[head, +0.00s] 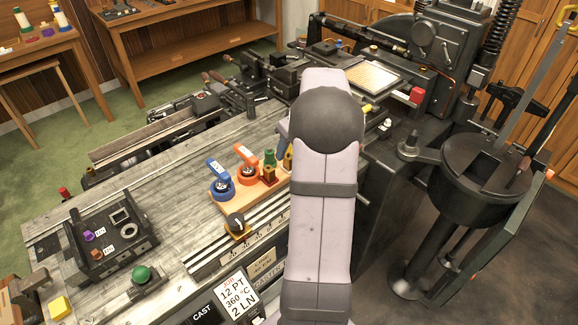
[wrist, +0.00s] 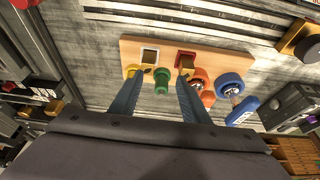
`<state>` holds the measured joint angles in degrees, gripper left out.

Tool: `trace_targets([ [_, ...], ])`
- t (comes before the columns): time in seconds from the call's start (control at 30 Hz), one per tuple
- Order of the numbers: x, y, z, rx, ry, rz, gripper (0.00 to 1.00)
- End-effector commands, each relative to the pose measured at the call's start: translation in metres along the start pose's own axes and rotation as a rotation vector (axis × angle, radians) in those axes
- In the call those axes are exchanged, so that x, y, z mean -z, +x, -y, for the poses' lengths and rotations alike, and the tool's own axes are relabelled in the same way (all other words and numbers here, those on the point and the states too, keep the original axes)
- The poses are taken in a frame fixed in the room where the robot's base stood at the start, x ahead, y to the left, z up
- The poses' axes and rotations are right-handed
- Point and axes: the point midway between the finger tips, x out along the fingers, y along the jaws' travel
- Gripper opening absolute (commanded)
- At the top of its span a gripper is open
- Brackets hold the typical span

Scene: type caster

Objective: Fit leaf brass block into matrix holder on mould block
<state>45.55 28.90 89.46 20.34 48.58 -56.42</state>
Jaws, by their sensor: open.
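My gripper is open in the wrist view (wrist: 160,85), with its two blue-grey fingers reaching over a wooden board (wrist: 225,57). A green knob (wrist: 162,79) shows between the fingertips, and I see no contact with it. A white-rimmed square socket (wrist: 150,55) and a yellow piece (wrist: 131,71) are near the left fingertip. No leaf mark is readable, so I cannot tell which piece is the leaf block. In the head view, the arm hides most of the gripper, and the board (head: 220,199) is left of it.
Orange (head: 244,176) and blue (head: 221,187) ring-handled pieces stand on the board. A black tray (head: 118,262) with small coloured pieces lies on the bench to the left. The casting machine (head: 435,50) and a round black pot (head: 480,180) stand right. Bare bench lies left of the board.

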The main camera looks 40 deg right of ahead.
Motion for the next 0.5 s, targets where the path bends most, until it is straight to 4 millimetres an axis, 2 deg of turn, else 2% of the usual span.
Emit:
trace_targets([
  [0.03,-0.002,0.005,-0.011,-0.002,-0.002,-0.010,0.42],
  [0.13,-0.003,0.007,-0.021,-0.005,-0.013,-0.022,0.42],
  [0.33,-0.001,0.009,-0.023,-0.004,-0.017,-0.025,0.42],
  [0.5,-0.001,0.022,-0.022,-0.003,-0.017,-0.023,0.42],
])
